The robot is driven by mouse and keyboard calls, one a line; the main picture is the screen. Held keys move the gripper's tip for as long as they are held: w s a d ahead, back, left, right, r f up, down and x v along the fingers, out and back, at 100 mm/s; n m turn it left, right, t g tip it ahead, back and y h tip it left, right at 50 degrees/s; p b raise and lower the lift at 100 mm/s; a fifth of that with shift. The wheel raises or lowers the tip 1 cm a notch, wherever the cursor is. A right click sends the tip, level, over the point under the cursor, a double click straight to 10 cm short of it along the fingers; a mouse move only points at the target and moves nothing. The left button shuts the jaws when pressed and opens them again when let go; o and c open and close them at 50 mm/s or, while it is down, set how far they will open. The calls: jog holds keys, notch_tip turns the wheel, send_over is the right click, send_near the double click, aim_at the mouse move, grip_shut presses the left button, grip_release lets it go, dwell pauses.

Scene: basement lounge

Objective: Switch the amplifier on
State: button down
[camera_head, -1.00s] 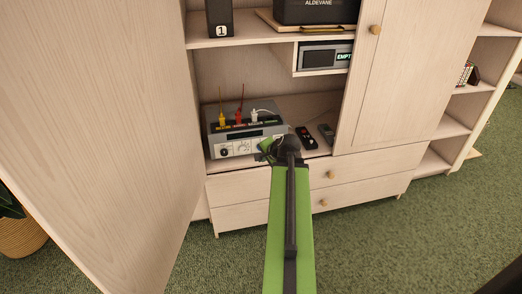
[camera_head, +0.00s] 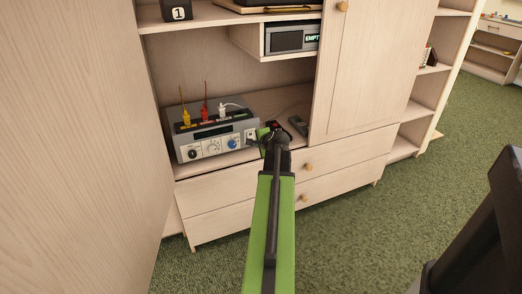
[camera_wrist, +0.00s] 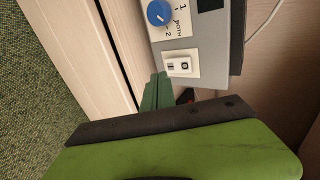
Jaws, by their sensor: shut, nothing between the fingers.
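The amplifier (camera_head: 205,133) is a grey box on the cabinet's lower shelf, with yellow, red and white plugs on top. Its front has a black knob (camera_head: 193,154), a pale dial (camera_head: 213,146) and a blue knob (camera_head: 233,143). In the head view my gripper (camera_head: 262,135) is at the amplifier's right front corner.
A dark handset (camera_head: 298,125) lies right of my gripper, and another device is partly hidden behind it. A large open door panel (camera_head: 75,140) stands left. Drawers (camera_head: 250,190) are below.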

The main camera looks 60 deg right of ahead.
aim_at(250, 137)
jog(key=shift+w+d+f, duration=0.2)
jog(key=shift+w+d, duration=0.45)
jog(key=shift+w, duration=0.2)
jog(key=shift+w+d+f, duration=0.15)
jog(key=shift+w+d, duration=0.45)
jog(key=shift+w, duration=0.25)
jog(key=shift+w+d+f+b, duration=0.15)
jog(key=shift+w+f+b, duration=0.1)
jog(key=shift+f+b, duration=0.15)
jog(key=shift+r, duration=0.25)
